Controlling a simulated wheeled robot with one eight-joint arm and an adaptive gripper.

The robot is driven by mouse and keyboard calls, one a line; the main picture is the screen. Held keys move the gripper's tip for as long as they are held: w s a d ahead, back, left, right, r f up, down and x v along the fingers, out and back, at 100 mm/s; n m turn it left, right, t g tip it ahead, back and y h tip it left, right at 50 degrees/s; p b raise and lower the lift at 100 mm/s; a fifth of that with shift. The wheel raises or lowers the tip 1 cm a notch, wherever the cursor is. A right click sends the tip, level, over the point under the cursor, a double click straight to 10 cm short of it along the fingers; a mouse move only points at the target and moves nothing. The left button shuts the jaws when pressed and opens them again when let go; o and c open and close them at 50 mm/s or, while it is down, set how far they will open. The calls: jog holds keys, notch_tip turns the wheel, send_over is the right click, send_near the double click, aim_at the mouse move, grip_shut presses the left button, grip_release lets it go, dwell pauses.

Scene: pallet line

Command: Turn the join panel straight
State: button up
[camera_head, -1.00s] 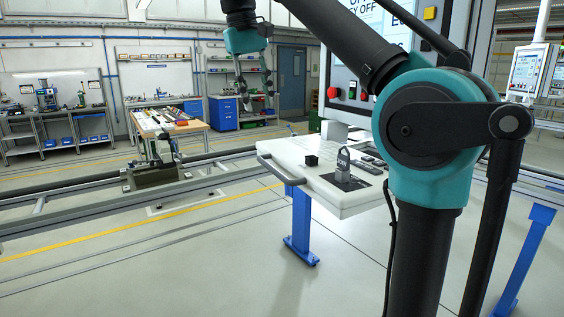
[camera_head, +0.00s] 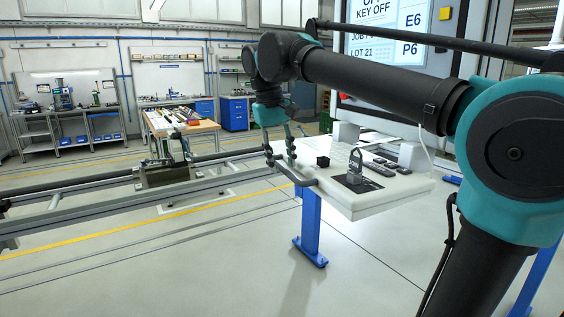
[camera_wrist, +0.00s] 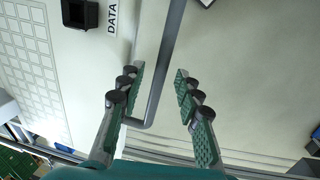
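The join panel is a light grey console with a flat tray (camera_head: 400,196) and an upright screen (camera_head: 388,30). Its tray sits askew in the head view. A grey bar handle (camera_head: 305,182) sticks out from the tray's left edge. My gripper (camera_head: 281,160) is lowered at that handle. In the wrist view my gripper (camera_wrist: 160,70) is open, and the bar handle (camera_wrist: 165,75) runs between its two fingers with a gap on both sides. The panel's pale surface (camera_wrist: 85,75) lies left of the handle. I cannot tell exactly how deep the bar sits between the fingers.
On the tray are a black cube (camera_head: 323,162), a padlock-shaped block (camera_head: 353,172) and a keyboard. A blue leg (camera_head: 311,225) stands below. Conveyor rails (camera_head: 90,213) run to the left. A wooden-topped bench (camera_head: 190,128) stands behind. The floor in front is clear.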

jog(key=shift+f, duration=0.3)
jog(key=shift+c, duration=0.4)
grip_shut()
